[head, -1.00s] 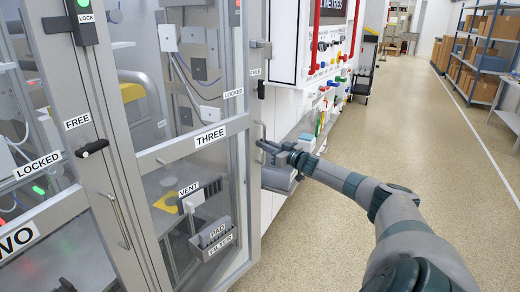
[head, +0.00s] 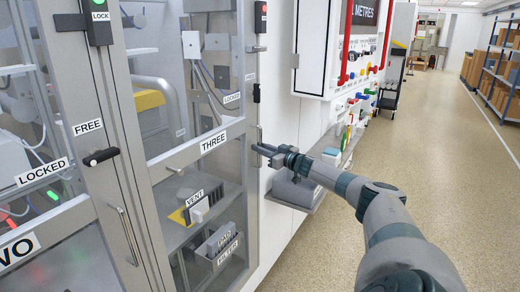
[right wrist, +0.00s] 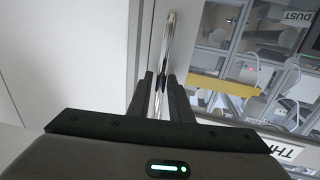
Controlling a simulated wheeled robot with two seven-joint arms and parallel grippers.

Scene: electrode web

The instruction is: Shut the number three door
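The number three door (head: 182,160) is a grey-framed glazed door with a THREE label (head: 213,142) on its middle rail. Its upright bar handle (head: 260,134) is at its right edge. My right gripper (head: 256,150) is at that handle. In the right wrist view the shiny handle bar (right wrist: 165,50) runs between the two close-set dark fingers of my gripper (right wrist: 161,88), which appear closed around it. The door stands close to its frame; I cannot tell whether it is fully flush. My left gripper is out of view.
A black latch (head: 257,92) sits by the FREE and LOCKED labels at door three's right. A lock box with a red light (head: 260,17) is above. Door two's latch (head: 101,157) is at left. A grey ledge (head: 293,191) stands behind my forearm. The aisle floor (head: 455,185) is clear.

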